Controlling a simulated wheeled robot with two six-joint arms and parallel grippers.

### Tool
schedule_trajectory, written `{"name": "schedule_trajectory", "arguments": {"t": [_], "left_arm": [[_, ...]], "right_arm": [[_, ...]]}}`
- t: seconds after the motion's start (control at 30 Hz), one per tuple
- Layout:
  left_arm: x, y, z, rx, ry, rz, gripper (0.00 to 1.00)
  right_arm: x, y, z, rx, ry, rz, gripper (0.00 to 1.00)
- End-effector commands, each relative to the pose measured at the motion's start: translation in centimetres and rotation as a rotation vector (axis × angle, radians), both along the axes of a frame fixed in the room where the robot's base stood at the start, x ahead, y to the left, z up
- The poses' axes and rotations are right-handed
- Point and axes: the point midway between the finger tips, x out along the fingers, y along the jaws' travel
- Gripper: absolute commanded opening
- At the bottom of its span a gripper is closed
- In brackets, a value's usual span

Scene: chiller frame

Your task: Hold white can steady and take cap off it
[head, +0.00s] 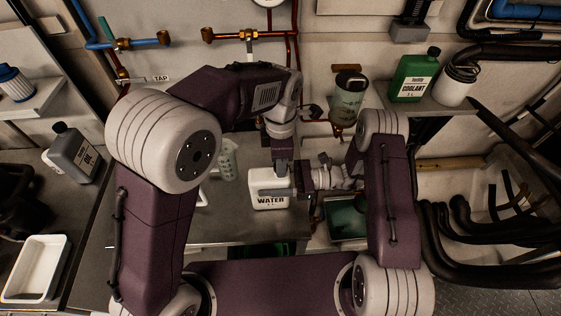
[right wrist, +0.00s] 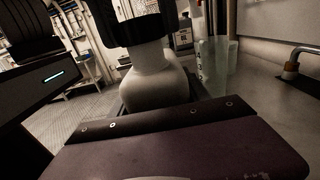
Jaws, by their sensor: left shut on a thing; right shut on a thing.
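The white can (head: 268,201), marked WATER, stands upright on the metal bench in the head view. In the right wrist view its pale shoulder and neck (right wrist: 155,78) rise to a dark part at the top, which looks like the black cap (right wrist: 135,26). My left gripper (head: 281,167) points down from above onto the can's top and is shut, it seems on the cap, which it hides in the head view. My right gripper (head: 294,178) reaches in from the right and is shut on the can, its contact partly hidden.
A clear measuring jug (head: 228,160) stands left behind the can; it also shows in the right wrist view (right wrist: 213,60). A grey oil bottle (head: 75,152) and a white tray (head: 35,268) are at left. A green coolant bottle (head: 413,76) stands on the right shelf.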

Motion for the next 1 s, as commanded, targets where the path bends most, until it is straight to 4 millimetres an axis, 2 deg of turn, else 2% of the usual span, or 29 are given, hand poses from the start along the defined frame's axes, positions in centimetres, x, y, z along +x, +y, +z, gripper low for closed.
{"name": "schedule_trajectory", "arguments": {"t": [0.43,0.77,0.87,1.0], "left_arm": [[0.0,0.0,1.6,-0.001,-0.001,0.0,0.0],[0.0,0.0,1.8,-0.001,-0.001,0.0,0.0],[0.1,-0.1,2.8,-0.003,-0.003,0.0,0.0],[0.1,-0.1,4.9,-0.003,-0.004,0.0,0.0]], "right_arm": [[0.0,0.0,0.1,0.001,-0.001,-0.001,0.0],[0.0,0.0,0.1,0.001,0.0,0.0,0.0],[0.0,0.0,0.1,0.001,0.0,0.0,0.0],[0.0,0.0,0.0,0.001,0.0,-0.001,0.0]]}}
